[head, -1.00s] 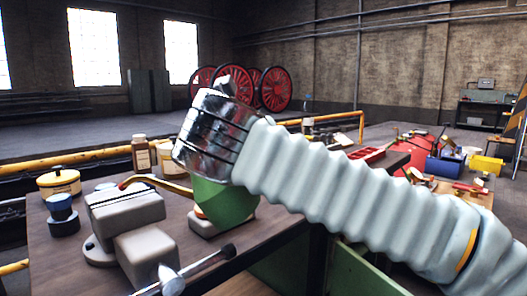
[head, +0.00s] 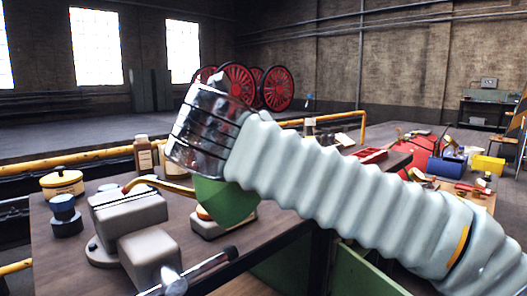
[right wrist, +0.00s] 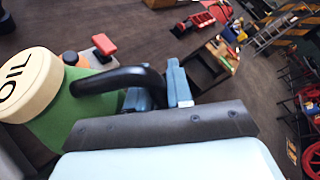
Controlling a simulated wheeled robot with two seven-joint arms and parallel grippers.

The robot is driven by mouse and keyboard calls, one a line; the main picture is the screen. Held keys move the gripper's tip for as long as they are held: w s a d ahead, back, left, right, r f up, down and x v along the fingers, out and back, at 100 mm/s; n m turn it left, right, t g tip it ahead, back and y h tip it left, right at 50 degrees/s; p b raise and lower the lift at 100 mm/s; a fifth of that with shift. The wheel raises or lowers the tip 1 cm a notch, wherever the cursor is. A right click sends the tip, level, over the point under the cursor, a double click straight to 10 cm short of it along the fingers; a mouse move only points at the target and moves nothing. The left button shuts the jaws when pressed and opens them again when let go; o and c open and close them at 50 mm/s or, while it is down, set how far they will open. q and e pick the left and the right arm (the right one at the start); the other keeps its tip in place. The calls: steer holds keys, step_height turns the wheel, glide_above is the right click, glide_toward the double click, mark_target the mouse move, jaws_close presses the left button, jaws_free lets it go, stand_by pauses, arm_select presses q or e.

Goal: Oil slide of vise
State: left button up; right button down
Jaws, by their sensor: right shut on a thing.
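The grey vise (head: 128,208) stands on the bench at the left of the head view, with its bar handle (head: 200,270) at the front. My right gripper (right wrist: 160,92) is shut on the black handle (right wrist: 118,78) of a green oil can (head: 225,200). The can's cream lid marked OIL (right wrist: 25,85) shows in the right wrist view. Its brass spout (head: 172,187) reaches left, and its red tip appears over the far side of the vise; I cannot tell whether it touches. My wrist hides the can's upper part in the head view. My left gripper is not in view.
A yellow tin (head: 62,183), a dark blue stacked piece (head: 65,215) and a brown bottle (head: 143,153) stand around the vise. An orange-topped block (head: 208,226) sits below the can. A yellow rail (head: 90,156) runs behind the bench.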

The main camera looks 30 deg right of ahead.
steer(key=shift+a+r, duration=0.15)
steer(key=shift+r, duration=0.35)
steer(key=shift+f, duration=0.4)
steer(key=shift+s+d+f+b, duration=0.1)
steer(key=shift+d+f+b, duration=0.3)
steer(key=shift+f, duration=0.25)
steer(key=shift+d+f+m+y+b, duration=0.1)
steer(key=shift+f+m+y+b, duration=0.35)
steer(key=shift+f, duration=0.25)
